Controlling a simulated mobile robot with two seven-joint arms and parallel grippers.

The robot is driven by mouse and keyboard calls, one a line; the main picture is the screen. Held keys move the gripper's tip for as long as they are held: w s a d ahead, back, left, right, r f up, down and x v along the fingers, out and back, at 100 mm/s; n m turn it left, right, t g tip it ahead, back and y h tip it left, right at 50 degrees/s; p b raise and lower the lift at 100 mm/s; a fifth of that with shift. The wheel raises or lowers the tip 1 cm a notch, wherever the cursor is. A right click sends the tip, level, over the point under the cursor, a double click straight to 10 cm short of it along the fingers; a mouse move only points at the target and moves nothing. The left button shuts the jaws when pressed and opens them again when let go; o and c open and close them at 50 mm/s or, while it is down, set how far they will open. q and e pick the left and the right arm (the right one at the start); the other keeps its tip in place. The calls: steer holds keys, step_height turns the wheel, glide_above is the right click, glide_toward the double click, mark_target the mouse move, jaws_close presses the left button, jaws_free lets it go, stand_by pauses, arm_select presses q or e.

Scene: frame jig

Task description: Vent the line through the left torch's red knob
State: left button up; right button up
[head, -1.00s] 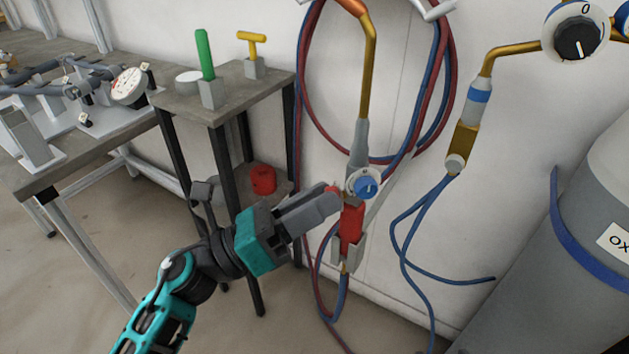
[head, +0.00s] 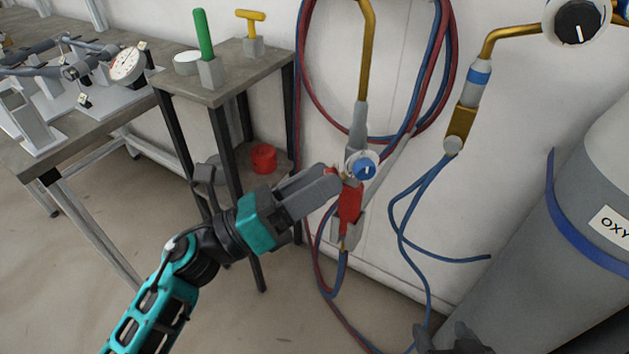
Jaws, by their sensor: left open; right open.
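The torch (head: 349,206) hangs upright on the white wall, with a red body, a grey upper part and a brass tube. A blue knob (head: 366,169) with a white mark faces me on its right side. A small bit of the red knob (head: 331,170) shows on the torch's left side, mostly hidden by my fingers. My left gripper (head: 329,181) has its fingertips at that red knob; whether they touch it I cannot tell. It is open. My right gripper (head: 455,340) shows only partly at the bottom edge, away from the torch.
Red and blue hoses (head: 440,70) loop behind the torch. A brass regulator (head: 461,122) and a grey oxygen cylinder (head: 560,260) stand at the right. A small table (head: 240,80) with a green-handled tool (head: 204,38) and a yellow T-handle (head: 250,20) is at the left.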

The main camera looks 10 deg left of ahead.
arm_select(q)
steer(key=b+v, duration=0.1)
steer(key=v, duration=1.2)
steer(key=shift+b, duration=0.35)
arm_select(e)
steer(key=shift+f, duration=0.85)
arm_select(q)
steer(key=shift+o, duration=0.2)
